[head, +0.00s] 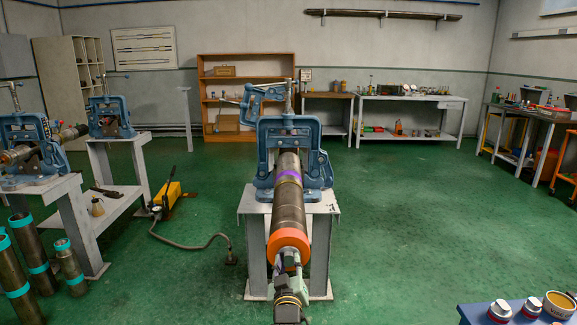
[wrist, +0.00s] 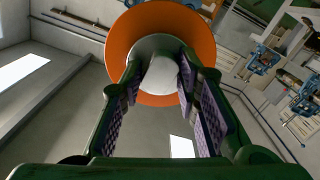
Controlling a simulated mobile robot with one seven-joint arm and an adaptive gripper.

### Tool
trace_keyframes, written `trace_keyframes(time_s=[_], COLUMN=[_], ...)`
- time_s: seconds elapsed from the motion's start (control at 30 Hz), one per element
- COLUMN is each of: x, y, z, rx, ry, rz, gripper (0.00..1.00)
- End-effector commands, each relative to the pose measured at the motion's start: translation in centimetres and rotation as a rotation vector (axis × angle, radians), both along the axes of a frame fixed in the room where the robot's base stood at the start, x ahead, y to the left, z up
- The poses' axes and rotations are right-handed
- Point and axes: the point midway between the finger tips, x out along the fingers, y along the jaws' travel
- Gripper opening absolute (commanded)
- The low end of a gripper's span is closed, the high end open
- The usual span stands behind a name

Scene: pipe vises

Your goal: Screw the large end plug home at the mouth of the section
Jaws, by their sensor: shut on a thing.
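The pipe section (head: 289,208) lies in the blue vise (head: 316,165) in the middle of the head view, its near mouth toward me. An orange ring (head: 288,241) sits at that mouth and also shows in the wrist view (wrist: 118,42). The large end plug (wrist: 163,72) shows as a pale grey disc and round stem at the ring's centre. In the head view my gripper (head: 289,262) is in line with the section and hides most of the plug. Thread engagement is hidden.
The vise stands on a pale stand (head: 328,205). At left are two more vises on stands and several upright pipes (head: 38,262). A yellow pump (head: 172,192) with a hose lies on the floor. A blue table corner (head: 480,313) with tins is at lower right.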

Motion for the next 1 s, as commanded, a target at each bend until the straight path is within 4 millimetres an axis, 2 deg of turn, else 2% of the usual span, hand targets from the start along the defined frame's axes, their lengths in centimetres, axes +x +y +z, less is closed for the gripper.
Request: trace_keyframes(time_s=[0.17,0.8,1.0], x=[0.01,0.08,0.08], y=[0.00,0.05,0.02], z=[0.06,0.05,0.07], rx=[0.105,1.151,1.255], ry=[-0.001,0.000,-0.001], rz=[0.000,0.001,0.002], gripper=[0.00,0.00,0.00])
